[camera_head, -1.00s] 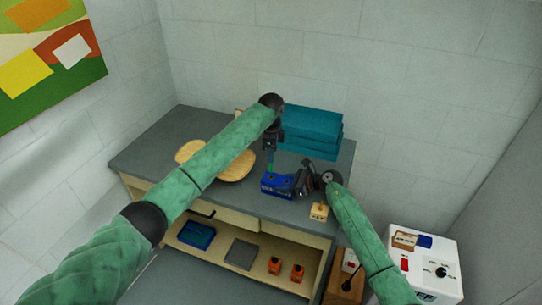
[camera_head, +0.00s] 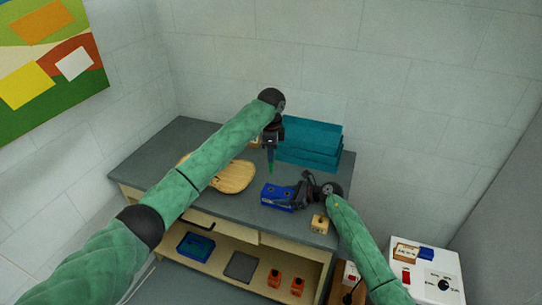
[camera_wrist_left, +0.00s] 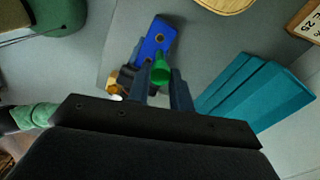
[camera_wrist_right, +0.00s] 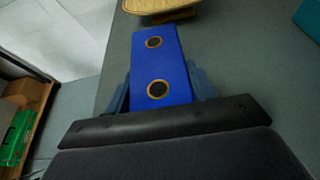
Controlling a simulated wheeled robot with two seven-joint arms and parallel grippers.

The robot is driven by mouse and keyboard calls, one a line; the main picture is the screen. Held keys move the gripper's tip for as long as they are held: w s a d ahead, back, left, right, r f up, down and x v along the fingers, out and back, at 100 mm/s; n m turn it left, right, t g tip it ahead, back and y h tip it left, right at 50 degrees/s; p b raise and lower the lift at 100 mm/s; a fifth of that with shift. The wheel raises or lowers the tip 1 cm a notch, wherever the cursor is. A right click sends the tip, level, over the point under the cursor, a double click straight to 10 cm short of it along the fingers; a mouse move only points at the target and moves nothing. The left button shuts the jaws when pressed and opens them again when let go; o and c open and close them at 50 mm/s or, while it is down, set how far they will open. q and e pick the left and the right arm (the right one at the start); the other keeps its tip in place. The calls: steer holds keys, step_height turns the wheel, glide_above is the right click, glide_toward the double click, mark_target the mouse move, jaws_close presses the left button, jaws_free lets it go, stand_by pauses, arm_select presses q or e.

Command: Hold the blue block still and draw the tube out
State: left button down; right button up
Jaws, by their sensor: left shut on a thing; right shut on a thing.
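The blue block (camera_head: 278,196) lies on the grey bench top. My right gripper (camera_head: 299,196) is shut on its right end. In the right wrist view the blue block (camera_wrist_right: 160,62) shows two dark round holes with tan rims, both empty. My left gripper (camera_head: 271,150) points down above the block. It is shut on the green tube (camera_head: 271,168), whose lower end hangs clear above the block. In the left wrist view the tube (camera_wrist_left: 161,70) shows between the fingers, with the block (camera_wrist_left: 154,42) beyond it.
Teal folded stacks (camera_head: 309,143) stand at the back of the bench. A round wooden piece (camera_head: 234,177) lies to the left. A white box with a dial (camera_head: 425,270) stands at the lower right.

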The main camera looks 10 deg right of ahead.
steer(key=o, duration=1.2)
steer(key=shift+c, duration=0.2)
steer(key=v, duration=1.2)
